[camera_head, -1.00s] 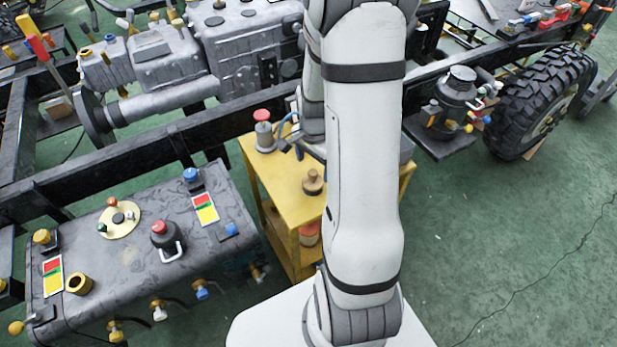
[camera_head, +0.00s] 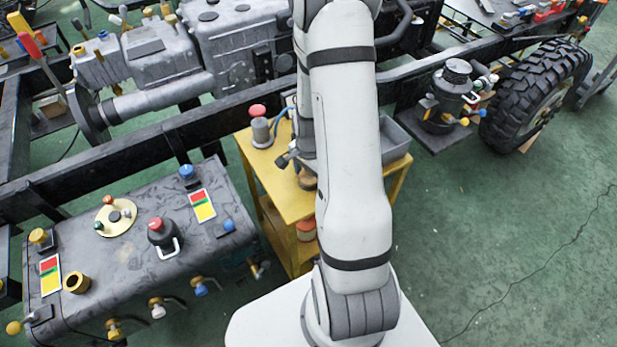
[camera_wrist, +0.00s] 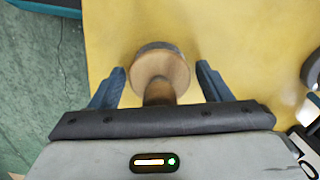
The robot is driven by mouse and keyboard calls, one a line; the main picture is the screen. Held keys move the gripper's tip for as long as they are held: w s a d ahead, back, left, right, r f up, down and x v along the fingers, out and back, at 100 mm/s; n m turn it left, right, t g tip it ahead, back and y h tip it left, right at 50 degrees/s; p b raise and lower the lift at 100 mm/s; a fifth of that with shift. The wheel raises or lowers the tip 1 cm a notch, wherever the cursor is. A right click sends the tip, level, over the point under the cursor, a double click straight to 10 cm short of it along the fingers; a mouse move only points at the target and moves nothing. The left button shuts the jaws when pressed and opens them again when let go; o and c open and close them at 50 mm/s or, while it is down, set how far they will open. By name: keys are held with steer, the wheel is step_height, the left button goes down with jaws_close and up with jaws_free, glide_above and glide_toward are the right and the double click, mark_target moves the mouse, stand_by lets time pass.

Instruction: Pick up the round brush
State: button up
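The round brush (camera_wrist: 162,68), with a round wooden top and a darker base edge, stands on the yellow table (camera_wrist: 225,30). In the head view the brush (camera_head: 307,180) is mostly hidden behind my arm and gripper. My gripper (camera_wrist: 161,72) is open, its two blue-grey fingers on either side of the brush in the wrist view, with gaps on both sides. The brush's brown handle runs toward the gripper's palm. I cannot tell the exact height of the fingertips over the brush.
The dark chassis frame (camera_head: 150,148) runs behind. A dark tank (camera_head: 130,255) with fittings stands at left.

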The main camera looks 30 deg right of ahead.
steer(key=c, duration=0.9)
step_height(320, 180, up, 10)
stand_by(0.3)
